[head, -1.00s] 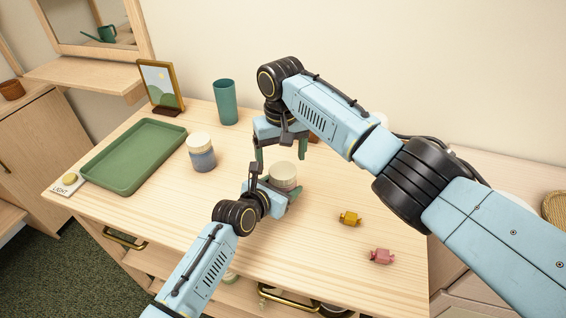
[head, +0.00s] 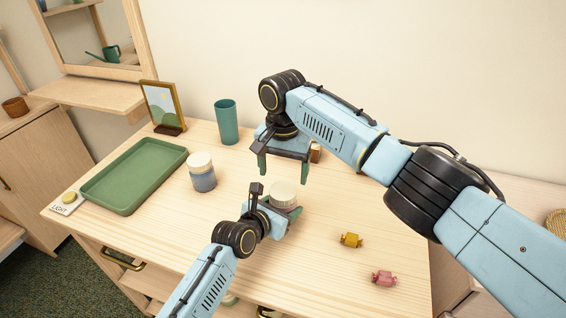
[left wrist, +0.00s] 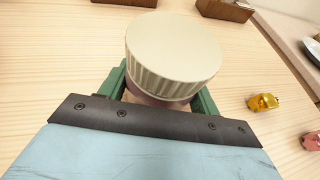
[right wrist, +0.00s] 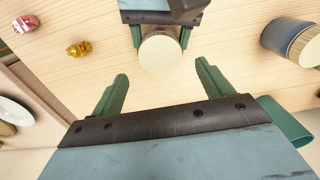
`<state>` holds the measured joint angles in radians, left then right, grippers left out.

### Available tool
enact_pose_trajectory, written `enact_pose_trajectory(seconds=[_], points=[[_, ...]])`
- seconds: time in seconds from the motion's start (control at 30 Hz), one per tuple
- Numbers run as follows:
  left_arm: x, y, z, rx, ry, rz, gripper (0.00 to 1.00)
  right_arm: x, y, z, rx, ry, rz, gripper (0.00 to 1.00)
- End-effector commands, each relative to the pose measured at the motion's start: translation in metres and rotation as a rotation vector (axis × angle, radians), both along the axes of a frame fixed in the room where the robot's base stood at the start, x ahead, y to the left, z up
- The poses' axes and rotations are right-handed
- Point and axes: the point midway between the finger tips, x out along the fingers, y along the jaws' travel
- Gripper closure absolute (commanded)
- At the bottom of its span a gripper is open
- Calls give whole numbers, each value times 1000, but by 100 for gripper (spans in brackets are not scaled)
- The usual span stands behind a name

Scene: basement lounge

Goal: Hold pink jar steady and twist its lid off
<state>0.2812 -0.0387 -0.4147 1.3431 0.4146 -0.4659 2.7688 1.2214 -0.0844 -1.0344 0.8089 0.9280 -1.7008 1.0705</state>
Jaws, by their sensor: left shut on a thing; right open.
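The jar stands on the wooden table with a cream ribbed lid (head: 284,193) on top. In the left wrist view a sliver of its pinkish body (left wrist: 152,98) shows under the lid (left wrist: 172,50); the rest is hidden. My left gripper (head: 287,212) is shut around the jar's body from the near side, below the lid. My right gripper (head: 283,170) is open and empty, pointing down above and just behind the jar. In the right wrist view the lid (right wrist: 160,53) lies between and beyond its spread fingers (right wrist: 162,72), apart from them.
A blue jar with a cream lid (head: 202,178), a teal cup (head: 227,122), a green tray (head: 110,205) and a picture frame (head: 163,105) stand left of the grippers. A yellow wrapped candy (head: 351,240) and a pink one (head: 384,278) lie at right. The front middle table is bare.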

Motion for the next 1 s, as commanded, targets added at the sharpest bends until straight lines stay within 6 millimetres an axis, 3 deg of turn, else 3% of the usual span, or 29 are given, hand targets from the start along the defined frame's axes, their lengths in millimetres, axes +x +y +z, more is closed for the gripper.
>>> enact_pose_trajectory(seconds=[0.3, 0.73, 1.0], points=[[0, 1, -1, 2, 1, 1, 100, 0, 0, -48, -1, 3, 0, 21], [0, 1, -1, 2, 0, 1, 100, 0, 0, -60, 0, 0, 3, 21], [0, 1, -1, 2, 0, 1, 100, 0, 0, -60, 0, 0, 2, 54]])
